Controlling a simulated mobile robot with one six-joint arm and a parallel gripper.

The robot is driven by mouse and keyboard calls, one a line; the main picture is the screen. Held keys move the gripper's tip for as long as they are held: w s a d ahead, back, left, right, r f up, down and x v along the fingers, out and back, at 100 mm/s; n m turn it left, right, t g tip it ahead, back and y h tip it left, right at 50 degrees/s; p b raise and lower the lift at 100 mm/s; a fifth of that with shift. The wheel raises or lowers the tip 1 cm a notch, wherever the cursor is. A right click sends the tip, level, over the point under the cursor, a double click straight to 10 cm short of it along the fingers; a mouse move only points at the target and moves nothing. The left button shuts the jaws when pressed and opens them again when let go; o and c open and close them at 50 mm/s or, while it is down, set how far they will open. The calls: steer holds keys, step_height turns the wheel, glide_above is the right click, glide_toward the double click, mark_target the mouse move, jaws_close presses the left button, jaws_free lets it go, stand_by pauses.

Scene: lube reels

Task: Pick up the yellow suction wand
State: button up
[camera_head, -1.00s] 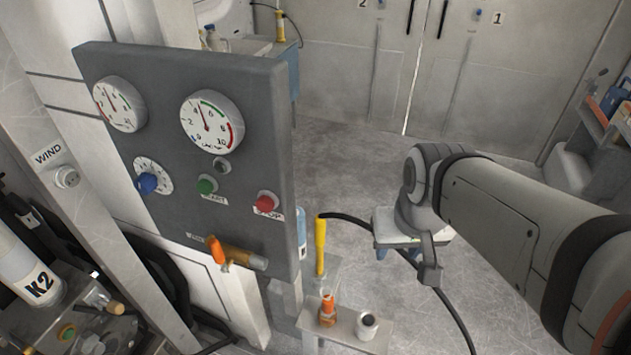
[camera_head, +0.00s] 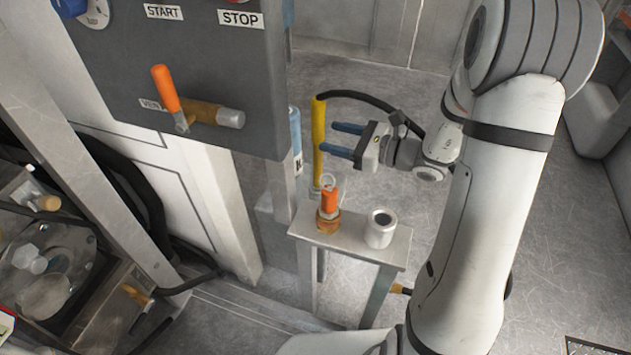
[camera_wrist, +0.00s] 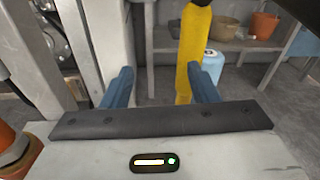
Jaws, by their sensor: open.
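The yellow suction wand (camera_head: 318,140) stands upright behind the small metal stand, its foot by a bracket at the stand's back. A black hose runs from its top to the right. My gripper (camera_head: 335,140) is open and empty, its two blue fingers pointing left at the wand's upper half. The fingertips look close to the wand; I cannot tell whether they touch it. In the wrist view the wand (camera_wrist: 190,60) appears between the fingers, nearer the right one, which overlaps its edge. The wand's lower part is hidden there by my gripper's body.
The metal stand (camera_head: 345,241) holds an orange-topped brass fitting (camera_head: 329,209) and a white cylinder (camera_head: 380,229), below my gripper. The grey control panel (camera_head: 215,75) with an orange-handled valve is left of the wand. A blue bottle (camera_wrist: 212,66) stands behind the wand.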

mark_target(318, 132)
steer(key=w+d+f+m+t+b, duration=0.1)
steer(key=w+d+f+m+t, duration=0.1)
steer(key=w+f+m+t, duration=0.15)
steer(key=shift+n+g+h, duration=0.25)
steer(key=shift+g+h, duration=0.05)
steer(key=shift+g, duration=0.05)
steer(key=b+x, duration=0.1)
steer(key=x, duration=0.3)
steer(key=b+x, duration=0.1)
steer(key=x, duration=0.1)
steer(key=shift+s+a+f+b, duration=0.3)
steer(key=shift+f+b, duration=0.05)
steer(key=shift+w+a+r, duration=0.1)
steer(key=shift+w+a, duration=0.2)
jaws_close()
